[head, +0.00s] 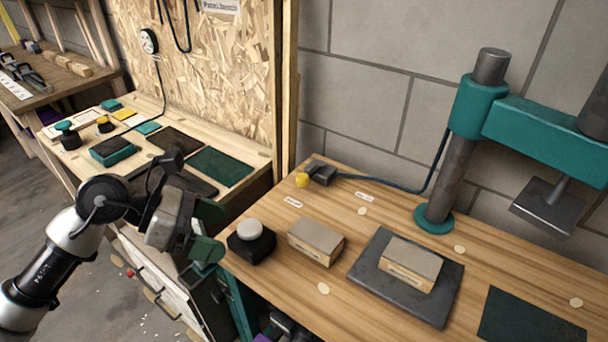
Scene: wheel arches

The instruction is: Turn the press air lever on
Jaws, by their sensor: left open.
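A blue hose runs from the block toward the teal press (480,105). Whether the lever is on or off I cannot tell. My left gripper (212,230) is open, with green fingertips, beside the bench's left edge. It is apart from the lever, to its left and nearer the camera.
A black box with a white round button (249,231) and a wooden block (316,241) stand between gripper and press. Another block (411,262) lies on a dark plate under the press head. An OSB panel (220,60) rises behind the left bench.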

